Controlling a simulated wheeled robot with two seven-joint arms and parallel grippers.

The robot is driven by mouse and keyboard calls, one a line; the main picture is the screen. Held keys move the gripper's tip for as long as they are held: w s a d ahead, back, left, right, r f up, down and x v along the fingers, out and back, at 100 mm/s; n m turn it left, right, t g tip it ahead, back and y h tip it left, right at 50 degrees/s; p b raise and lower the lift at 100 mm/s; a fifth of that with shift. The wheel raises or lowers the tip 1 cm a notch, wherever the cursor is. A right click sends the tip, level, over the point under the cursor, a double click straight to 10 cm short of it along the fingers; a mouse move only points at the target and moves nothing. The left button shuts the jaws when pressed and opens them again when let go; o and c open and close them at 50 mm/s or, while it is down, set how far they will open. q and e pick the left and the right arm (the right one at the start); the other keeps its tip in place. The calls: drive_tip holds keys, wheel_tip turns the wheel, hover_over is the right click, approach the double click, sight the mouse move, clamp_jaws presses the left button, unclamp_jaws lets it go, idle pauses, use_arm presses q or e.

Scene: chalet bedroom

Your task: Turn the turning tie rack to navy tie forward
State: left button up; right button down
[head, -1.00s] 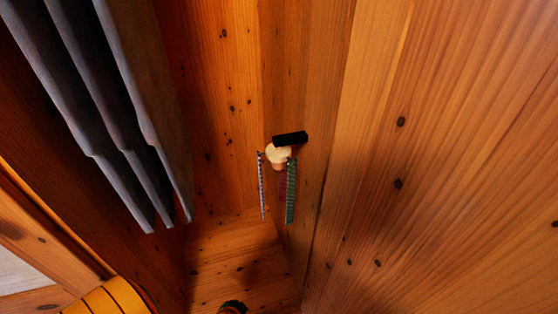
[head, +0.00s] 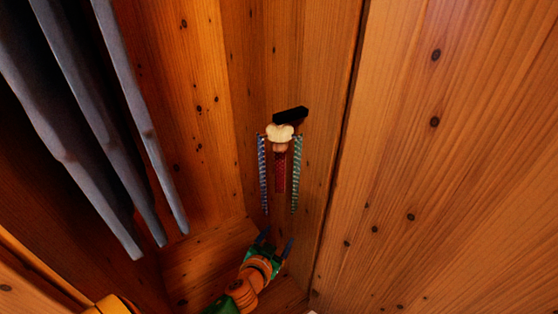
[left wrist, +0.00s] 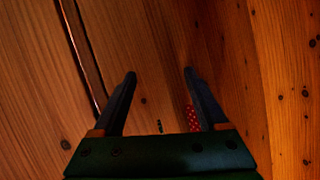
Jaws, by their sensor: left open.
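The turning tie rack (head: 281,133) has a pale knobbed head under a black bracket (head: 291,115) on the wooden wall. A blue patterned tie (head: 263,172) hangs on its left, probably the navy one. A red tie (head: 280,174) hangs at the middle and a green tie (head: 296,174) on the right. My left gripper (head: 276,241) is open, below the ties and apart from the rack head. In the left wrist view, the open left gripper (left wrist: 159,73) shows a piece of red dotted tie (left wrist: 193,118) beside its right finger. My right gripper is not in view.
Grey hanging panels (head: 105,135) fill the upper left. Wooden walls meet in a corner close around the rack, with a broad plank wall (head: 450,170) on the right. The space between the grey panels and the rack looks clear.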

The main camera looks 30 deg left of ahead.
use_arm(q)
wheel_tip(320, 180, up, 12)
drive_tip(key=w+a+n+t+y+b, duration=0.1)
drive_tip(key=w+t+y+b, duration=0.1)
drive_tip(key=w+t+b, duration=0.15)
drive_tip(key=n+t+y, duration=0.2)
drive_tip(key=t, duration=0.3)
approach(278, 150)
drive_tip(key=x, duration=0.5)
drive_tip(key=shift+a+r, duration=0.1)
drive_tip(key=shift+a, duration=0.05)
drive_tip(key=x, duration=0.1)
drive_tip(key=p+x, duration=0.1)
drive_tip(key=x, duration=0.1)
drive_tip(key=shift+w+r, duration=0.15)
drive_tip(key=shift+r, duration=0.2)
drive_tip(key=x, duration=0.1)
drive_tip(key=p+x, duration=0.1)
drive_tip(key=shift+w+a, duration=0.15)
drive_tip(key=shift+w, duration=0.25)
drive_tip(key=shift+w+a, duration=0.1)
drive_tip(key=shift+w, duration=0.15)
drive_tip(key=shift+f, duration=0.1)
drive_tip(key=shift+c, duration=0.4)
clamp_jaws()
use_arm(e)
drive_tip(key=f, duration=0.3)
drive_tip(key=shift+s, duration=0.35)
use_arm(q)
drive_tip(key=shift+n, duration=0.3)
